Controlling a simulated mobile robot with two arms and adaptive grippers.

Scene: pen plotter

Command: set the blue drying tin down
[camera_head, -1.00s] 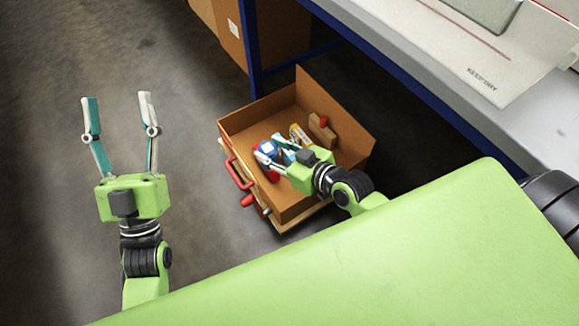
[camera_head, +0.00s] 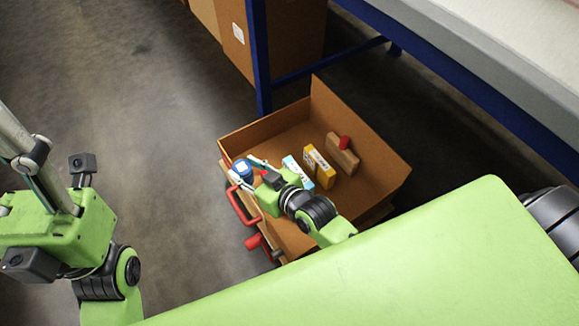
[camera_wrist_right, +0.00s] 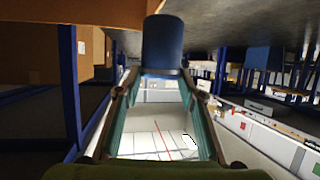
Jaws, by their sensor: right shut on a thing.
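The blue drying tin (camera_head: 242,170) has a pale label patch on it and is at the left side of the open cardboard box (camera_head: 265,128), close to its left wall. My right gripper (camera_head: 247,172) is shut on the tin. In the right wrist view the tin (camera_wrist_right: 162,45) is a plain dark blue cylinder between the fingertips. I cannot tell whether its underside touches anything. My left gripper (camera_head: 30,165) is at the left edge of the head view, well away from the box, with its fingertips out of frame.
In the box are a yellow carton (camera_head: 318,166), a blue-and-white carton (camera_head: 298,172) and a wooden block with a red knob (camera_head: 342,152). A red handle (camera_head: 243,207) is outside its left wall. A blue table leg (camera_head: 257,60) stands behind it. Clear floor lies left.

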